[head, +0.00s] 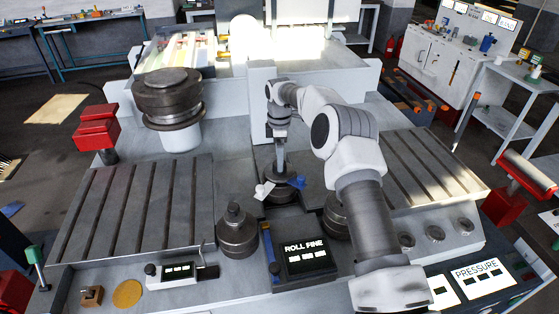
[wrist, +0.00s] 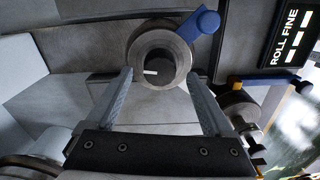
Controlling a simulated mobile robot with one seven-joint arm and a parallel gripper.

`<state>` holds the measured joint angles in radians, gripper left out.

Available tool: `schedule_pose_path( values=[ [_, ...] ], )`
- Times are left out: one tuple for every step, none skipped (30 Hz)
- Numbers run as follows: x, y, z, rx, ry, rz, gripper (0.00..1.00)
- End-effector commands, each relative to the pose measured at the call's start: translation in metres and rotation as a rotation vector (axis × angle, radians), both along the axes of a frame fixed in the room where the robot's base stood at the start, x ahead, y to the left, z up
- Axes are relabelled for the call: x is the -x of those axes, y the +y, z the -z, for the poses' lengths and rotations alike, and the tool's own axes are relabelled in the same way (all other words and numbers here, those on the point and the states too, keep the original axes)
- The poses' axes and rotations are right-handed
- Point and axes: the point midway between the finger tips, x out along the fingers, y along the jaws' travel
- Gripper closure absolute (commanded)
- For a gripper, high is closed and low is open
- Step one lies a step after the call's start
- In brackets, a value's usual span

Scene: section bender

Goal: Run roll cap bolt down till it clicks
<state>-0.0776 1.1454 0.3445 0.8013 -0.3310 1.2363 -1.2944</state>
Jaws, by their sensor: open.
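The roll cap (head: 283,191) is a round dark steel piece at the centre of the machine bed in the head view. In the wrist view the roll cap (wrist: 180,47) shows as a thick ring with a dark middle, taken as the bolt (wrist: 158,72), bearing a short white mark. A blue lever (wrist: 206,22) sticks out from its edge; it also shows in the head view (head: 297,184). My gripper (head: 281,172) points down over the cap. In the wrist view my gripper (wrist: 159,76) is open, its fingertips on either side of the bolt, with contact unclear.
The ROLL FINE panel (head: 306,257) stands in front of the cap. Another steel roll (head: 237,232) stands to the left, and a large stacked roll (head: 168,95) stands behind left. Slotted plates (head: 135,210) lie clear on both sides. A PRESSURE panel (head: 480,278) is at the front right.

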Motion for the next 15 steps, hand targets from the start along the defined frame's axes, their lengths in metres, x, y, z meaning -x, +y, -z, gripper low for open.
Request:
schedule_pose_path(
  values=[
    [0.0,0.0,0.006,0.001,0.002,0.0,0.13],
    [0.0,0.0,0.01,0.001,0.001,0.001,0.13],
    [0.0,0.0,0.014,0.001,0.001,0.001,0.13],
    [0.0,0.0,0.016,0.001,0.001,0.001,0.13],
    [0.0,0.0,0.018,0.001,0.001,0.001,0.13],
    [0.0,-0.001,0.02,0.001,0.0,0.001,0.13],
    [0.0,-0.001,0.021,0.001,-0.001,0.001,0.13],
    [0.0,-0.001,0.022,0.001,-0.001,0.001,0.13],
    [0.0,-0.001,0.023,0.001,-0.001,0.001,0.13],
    [0.0,0.0,0.023,0.001,-0.001,0.001,0.13],
    [0.0,-0.001,0.023,0.001,-0.001,0.001,0.13],
    [0.0,0.0,0.023,0.001,-0.001,0.001,0.13],
    [0.0,-0.001,0.023,0.001,-0.001,0.001,0.13],
    [0.0,-0.001,0.023,0.001,-0.001,0.001,0.13],
    [0.0,0.0,0.023,0.001,-0.001,0.001,0.13]
  ],
)
